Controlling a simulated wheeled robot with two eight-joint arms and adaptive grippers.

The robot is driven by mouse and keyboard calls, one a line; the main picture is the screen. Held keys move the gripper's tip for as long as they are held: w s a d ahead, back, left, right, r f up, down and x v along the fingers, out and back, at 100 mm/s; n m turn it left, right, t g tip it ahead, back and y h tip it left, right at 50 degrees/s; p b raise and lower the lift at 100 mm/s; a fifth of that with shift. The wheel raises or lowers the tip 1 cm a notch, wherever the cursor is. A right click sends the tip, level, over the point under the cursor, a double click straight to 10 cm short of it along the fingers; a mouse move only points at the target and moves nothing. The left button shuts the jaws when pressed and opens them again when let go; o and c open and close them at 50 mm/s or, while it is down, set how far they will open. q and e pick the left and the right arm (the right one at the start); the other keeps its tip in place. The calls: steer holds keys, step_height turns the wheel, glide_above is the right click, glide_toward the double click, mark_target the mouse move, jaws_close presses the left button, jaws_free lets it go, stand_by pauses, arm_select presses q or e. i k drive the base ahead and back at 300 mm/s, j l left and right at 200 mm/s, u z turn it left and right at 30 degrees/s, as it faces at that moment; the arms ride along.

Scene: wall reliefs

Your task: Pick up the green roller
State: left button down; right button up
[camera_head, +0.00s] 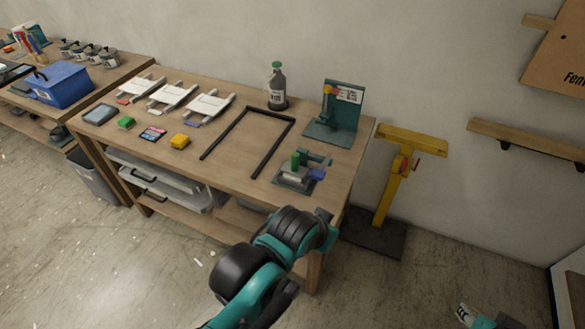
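The green roller appears to be the small green upright cylinder (296,159) on a small grey and teal fixture (293,184). The fixture stands at the right front of the wooden table (230,178), with a white piece and a blue-purple piece on it. My teal and black arm reaches up from the bottom middle, and its visible end is just in front of the table edge, below the fixture. No gripper fingers can be made out on it. Part of my other arm seems to show at the bottom right, without a visible gripper.
Behind are a bottle (277,88) and a teal stand (345,104). A yellow stand (388,190) is right of the table.

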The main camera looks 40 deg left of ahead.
mark_target(294, 167)
steer(key=u, duration=1.25)
